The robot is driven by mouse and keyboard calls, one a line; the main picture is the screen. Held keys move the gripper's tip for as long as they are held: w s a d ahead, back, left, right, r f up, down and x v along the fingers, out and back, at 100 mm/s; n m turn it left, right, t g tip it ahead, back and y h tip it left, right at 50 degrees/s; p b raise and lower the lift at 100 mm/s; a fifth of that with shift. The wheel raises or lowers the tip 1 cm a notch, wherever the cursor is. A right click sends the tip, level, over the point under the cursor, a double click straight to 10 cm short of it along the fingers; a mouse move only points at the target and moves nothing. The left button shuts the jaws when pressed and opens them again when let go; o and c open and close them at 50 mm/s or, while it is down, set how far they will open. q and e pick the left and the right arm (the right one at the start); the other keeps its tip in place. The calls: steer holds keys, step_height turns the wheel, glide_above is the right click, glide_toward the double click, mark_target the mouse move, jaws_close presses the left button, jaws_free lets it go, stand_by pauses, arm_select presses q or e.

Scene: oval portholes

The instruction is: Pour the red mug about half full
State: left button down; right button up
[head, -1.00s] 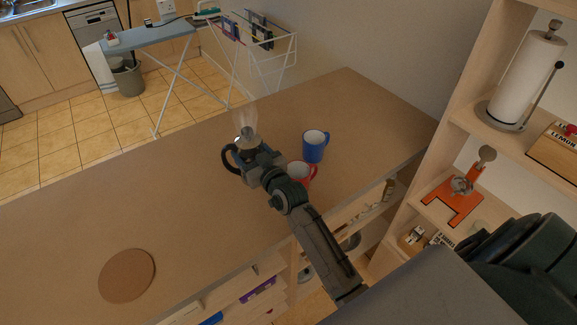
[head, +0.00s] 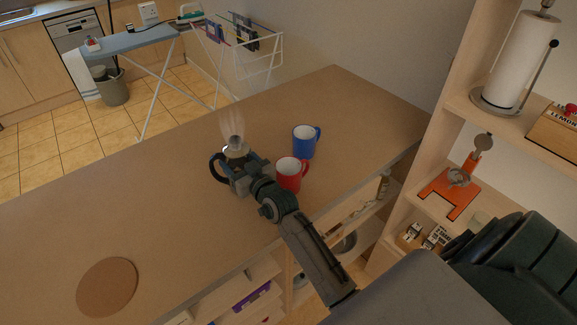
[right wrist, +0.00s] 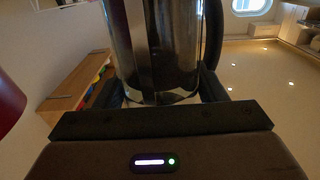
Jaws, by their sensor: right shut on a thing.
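The red mug (head: 289,177) stands upright on the wooden counter, just right of my right gripper. I cannot see how full it is. My right gripper (head: 243,178) is shut on a shiny coffee pot (head: 236,149) with a black looped handle on its left. The pot looks about upright, with steam above it; I cannot tell whether it touches the counter. In the right wrist view the pot (right wrist: 160,45) fills the space between the fingers, and a dark red piece, likely the red mug (right wrist: 9,104), shows at the left edge. My left gripper is not in view.
A blue mug (head: 303,143) stands just behind the red mug. A round cork mat (head: 107,287) lies at the counter's front left. The counter (head: 150,200) between mat and pot is clear. A shelf unit (head: 440,150) stands close on the right.

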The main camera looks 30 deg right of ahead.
mark_target(248, 155)
steer(key=shift+s+d+r+m+t+b, duration=0.15)
steer(key=shift+s+d+m+t+b, duration=0.15)
steer(key=shift+d+m+t+b, duration=0.35)
steer(key=r, duration=0.1)
steer(key=r+m+p, duration=0.1)
steer(key=r+m, duration=0.1)
steer(key=shift+s+d+r+t+p, duration=0.25)
steer(key=shift+s+d+t+p, duration=0.05)
steer(key=shift+t+p, duration=0.1)
steer(key=shift+s+d+r+m+t+h+b, duration=0.3)
steer(key=shift+d+m+t+h+b, duration=0.35)
steer(key=shift+m, duration=0.8)
steer(key=shift+s+d+r+m+t+h+b, duration=0.4)
steer(key=shift+m+h+b, duration=0.5)
steer(key=shift+m, duration=0.55)
steer(key=shift+s+d+r+m+t+h+b, duration=0.1)
steer(key=shift+d+r+m+t+h+b, duration=0.25)
steer(key=shift+m+h+b, duration=0.8)
steer(key=shift+m+y, duration=0.4)
steer(key=shift+y, duration=0.1)
steer(key=shift+s+d+r+m+h+b, duration=0.1)
steer(key=shift+r+m+h+b, duration=0.2)
steer(key=shift+m+h, duration=0.5)
steer(key=shift+w+r+m+h+b, duration=0.1)
steer(key=shift+r+m+h+b, duration=0.3)
steer(key=shift+m, duration=0.6)
steer(key=shift+s+d+r+m+h+b, duration=0.1)
steer(key=shift+m+h+b, duration=0.3)
steer(key=shift+m+h, duration=0.45)
